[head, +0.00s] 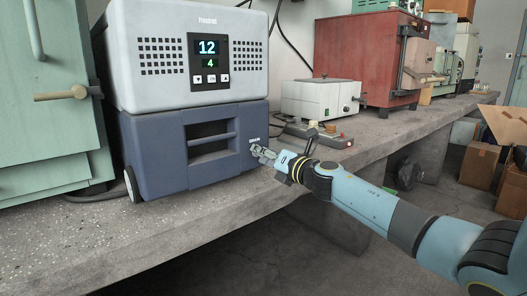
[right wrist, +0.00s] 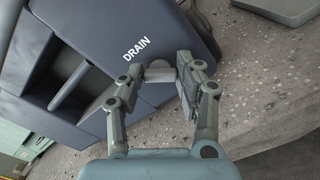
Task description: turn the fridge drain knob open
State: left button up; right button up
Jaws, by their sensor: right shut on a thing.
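The fridge (head: 193,55) stands on the concrete bench, with a light grey upper part and a dark blue lower part. Its display reads 12 and 4. The white DRAIN label (right wrist: 136,48) is on the blue front, near the right edge. The drain knob (right wrist: 159,74), a small pale grey piece, is just below the label in the right wrist view. My right gripper (head: 263,153) is at the fridge's lower right front, and its two fingers (right wrist: 162,71) are shut on the knob from both sides. In the head view the gripper hides the knob. My left gripper is not in view.
A white box device (head: 315,100) and a small unit with knobs (head: 325,135) stand to the right of the fridge. A red cabinet (head: 350,55) is behind them. A green cabinet (head: 40,130) is at the left. The bench's front edge runs below the fridge.

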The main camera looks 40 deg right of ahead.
jog(key=shift+m+p, duration=0.3)
jog(key=shift+m, duration=0.7)
jog(key=m+p, duration=0.2)
jog(key=m, duration=0.3)
jog(key=shift+d, duration=0.1)
jog(key=m+p, duration=0.1)
jog(key=m, duration=0.1)
jog(key=shift+f+m, duration=0.1)
jog(key=shift+m, duration=0.6)
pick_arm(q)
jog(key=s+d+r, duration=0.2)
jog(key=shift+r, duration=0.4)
pick_arm(e)
jog(key=shift+f, duration=0.1)
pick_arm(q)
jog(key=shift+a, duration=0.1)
pick_arm(e)
jog(key=o, duration=1.1)
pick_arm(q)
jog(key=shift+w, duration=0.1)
pick_arm(e)
jog(key=shift+o, duration=0.2)
